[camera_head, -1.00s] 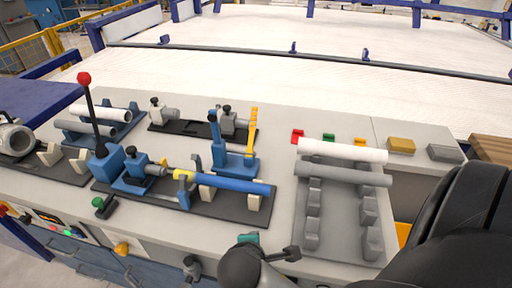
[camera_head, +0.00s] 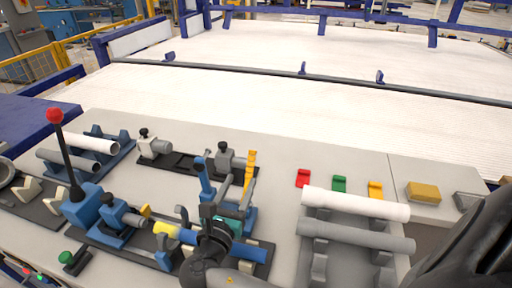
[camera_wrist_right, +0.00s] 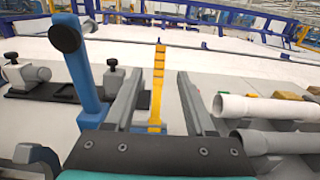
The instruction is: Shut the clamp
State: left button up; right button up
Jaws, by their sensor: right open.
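The blue clamp (camera_head: 203,175) stands at the middle of the bench, its blue lever with a dark knob raised. In the right wrist view the lever (camera_wrist_right: 84,85) rises left of my fingers. A yellow upright strip (camera_head: 250,172) belongs to or stands beside the clamp; in the wrist view it shows between and beyond my fingers. My right gripper (camera_head: 236,183) is open and empty, over the clamp area, its fingers (camera_wrist_right: 158,90) apart and beside the lever. The gripper partly hides the clamp base and the blue pipe (camera_head: 250,252). My left gripper is not in view.
A blue fixture with a red-knobbed lever (camera_head: 62,150) stands at left. White (camera_head: 355,203) and grey pipes (camera_head: 355,235) lie on a rack at right. Small red, green and yellow blocks (camera_head: 340,184) sit behind it. Bare bench lies between the clamp and rack.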

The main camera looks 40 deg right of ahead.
aim_at(253, 155)
jog(key=x, duration=0.3)
jog(key=shift+w+d, duration=0.15)
jog(key=shift+d, duration=0.1)
jog(key=b+x, duration=0.1)
jog(key=x, duration=0.8)
jog(key=shift+b, duration=0.4)
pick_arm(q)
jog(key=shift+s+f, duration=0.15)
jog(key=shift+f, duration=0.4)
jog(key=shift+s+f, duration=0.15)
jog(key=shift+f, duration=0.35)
pick_arm(e)
jog(key=shift+w+d, duration=0.2)
jog(key=shift+d, duration=0.1)
jog(key=c, duration=0.8)
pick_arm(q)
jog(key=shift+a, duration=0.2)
pick_arm(e)
grip_shut()
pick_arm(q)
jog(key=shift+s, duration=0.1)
pick_arm(e)
jog(key=shift+f, duration=0.1)
